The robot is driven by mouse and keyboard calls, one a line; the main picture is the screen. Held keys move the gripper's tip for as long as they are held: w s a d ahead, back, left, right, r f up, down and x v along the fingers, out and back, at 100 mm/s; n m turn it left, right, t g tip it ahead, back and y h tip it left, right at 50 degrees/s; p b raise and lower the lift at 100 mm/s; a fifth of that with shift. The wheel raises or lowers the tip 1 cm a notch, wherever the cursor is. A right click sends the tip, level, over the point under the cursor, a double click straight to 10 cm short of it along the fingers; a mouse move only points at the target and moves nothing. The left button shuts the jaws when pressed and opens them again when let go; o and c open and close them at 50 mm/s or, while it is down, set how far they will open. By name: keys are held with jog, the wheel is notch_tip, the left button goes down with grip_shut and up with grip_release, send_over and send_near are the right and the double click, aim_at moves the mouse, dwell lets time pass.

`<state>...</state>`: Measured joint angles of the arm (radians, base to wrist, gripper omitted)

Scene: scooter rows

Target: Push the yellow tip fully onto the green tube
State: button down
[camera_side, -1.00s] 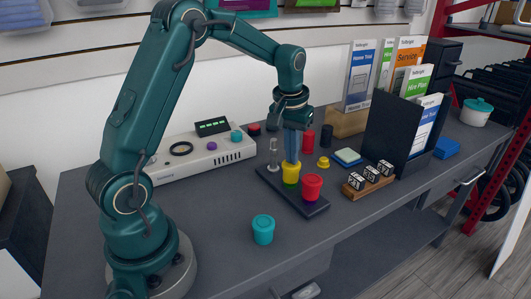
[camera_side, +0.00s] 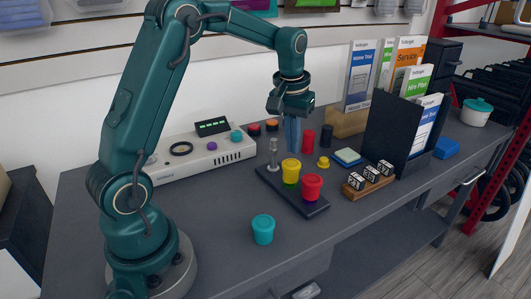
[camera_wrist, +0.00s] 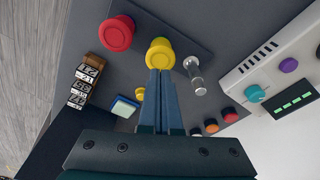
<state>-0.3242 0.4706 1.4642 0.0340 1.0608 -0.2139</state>
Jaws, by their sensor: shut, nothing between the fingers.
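The yellow tip (camera_side: 291,165) sits upright on the green tube (camera_side: 290,181) in the dark rack (camera_side: 268,181). Only a short band of green shows below the tip in the side view. My gripper (camera_side: 291,151) is shut and empty, pointing down just above the yellow tip, with a small gap seeming to show. In the wrist view its blue fingertips (camera_wrist: 160,72) are beside the lower edge of the yellow tip (camera_wrist: 160,46), and the tube is hidden except for a sliver of green.
A red-capped tube (camera_side: 312,185) stands at the rack's near end, and a clear post (camera_side: 273,155) at its far end. A teal cup (camera_side: 263,229) is in front. Number blocks (camera_side: 370,174) and a small yellow piece (camera_side: 323,162) lie to the right. The white device (camera_side: 200,150) is behind.

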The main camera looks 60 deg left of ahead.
jog(key=shift+r, duration=2.85)
jog(key=s+d+r+m+t, duration=0.3)
jog(key=s+d+r, duration=0.4)
jog(key=s+d, duration=0.1)
jog(key=s+d+f+m+t, duration=0.1)
jog(key=s+d+f+m, duration=0.2)
jog(key=s+f, duration=0.5)
jog(key=shift+s+d+h, duration=0.4)
jog(key=shift+s, duration=0.65)
